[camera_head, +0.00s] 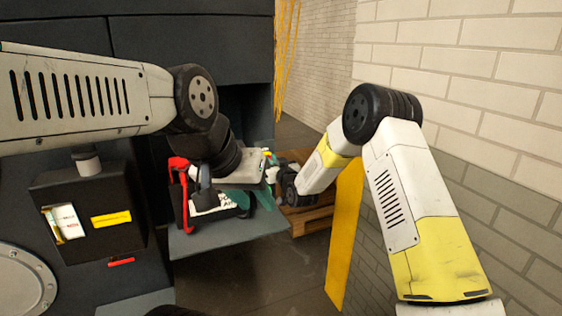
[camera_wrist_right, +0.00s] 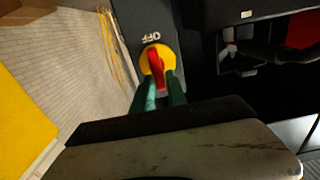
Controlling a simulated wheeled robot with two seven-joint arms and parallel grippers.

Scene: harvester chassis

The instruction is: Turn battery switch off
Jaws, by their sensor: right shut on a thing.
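The battery switch has a red handle (camera_wrist_right: 156,68) on a round yellow plate (camera_wrist_right: 146,58), and shows in the right wrist view. The handle stands upright in that picture, its upper end towards an upside-down "OFF" label (camera_wrist_right: 150,37). My right gripper (camera_wrist_right: 164,88) has its green fingers on both sides of the handle's lower part, shut on it. In the head view the right gripper (camera_head: 271,173) is small and partly hidden, and I cannot make out the switch. My left gripper (camera_head: 257,200) hangs over the battery, its green fingers apart, with nothing seen between them.
The battery (camera_head: 208,205), with a red cable (camera_head: 184,200), sits on a grey shelf (camera_head: 220,238) below my left arm. A black box (camera_head: 90,210) with labels is at the left. A yellow panel (camera_head: 345,235), a wooden pallet (camera_head: 310,218) and a brick wall stand to the right.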

